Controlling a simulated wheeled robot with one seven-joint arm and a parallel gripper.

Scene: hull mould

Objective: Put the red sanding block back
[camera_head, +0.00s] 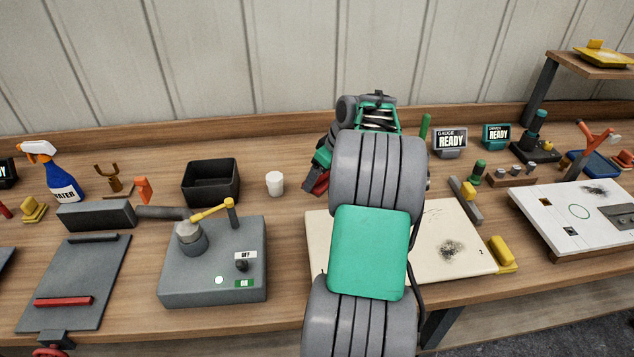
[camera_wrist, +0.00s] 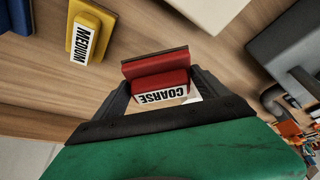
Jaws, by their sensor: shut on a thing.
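The red sanding block (camera_wrist: 158,80) has a white label reading COARSE, upside down in the wrist view. My gripper (camera_wrist: 161,90) is shut on it, one dark finger on each side. In the head view the red block (camera_head: 317,184) shows only in part at the lower left of my gripper, over the back half of the bench; my arm hides the rest. A yellow block labelled MEDIUM (camera_wrist: 90,32) lies on the wood to the left in the wrist view, apart from the red one. I cannot tell whether the red block touches the bench.
A blue thing (camera_wrist: 15,16) is cut off at the wrist view's upper left corner. In the head view, a white cup (camera_head: 275,183) and black bin (camera_head: 211,182) stand left of my gripper. A cream board (camera_head: 455,235) lies partly behind my arm, and a grey machine (camera_head: 213,280) stands front left.

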